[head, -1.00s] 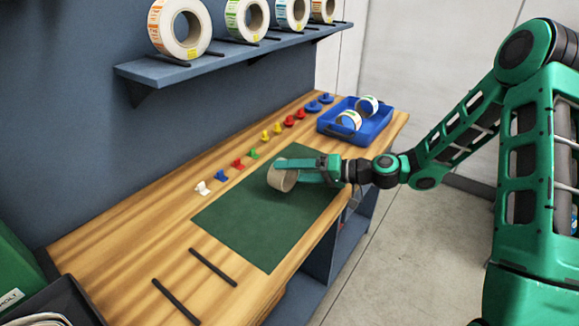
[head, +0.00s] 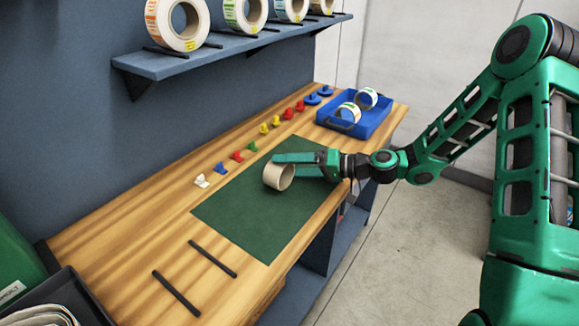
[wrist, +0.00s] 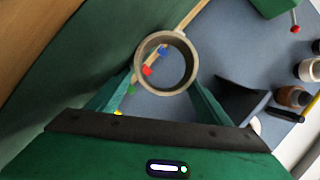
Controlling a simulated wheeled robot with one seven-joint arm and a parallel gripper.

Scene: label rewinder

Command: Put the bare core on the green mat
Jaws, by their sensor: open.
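The bare core (head: 279,177) is a plain beige-grey ring. In the head view it lies on its side on the green mat (head: 245,217), near the mat's middle. My gripper (head: 290,164) is open around it, with one finger on either side. In the wrist view the core (wrist: 140,64) appears end-on between the fingertips (wrist: 165,80), and I see through its hole. The mat (wrist: 70,80) fills the left of that view. I cannot tell whether a finger still touches the core.
Coloured pegs (head: 237,156) line the back of the wooden bench (head: 110,235). A blue tray (head: 372,126) with two label rolls stands at the far end. Two black bars (head: 212,258) lie in front of the mat. A shelf (head: 230,43) of label rolls hangs above.

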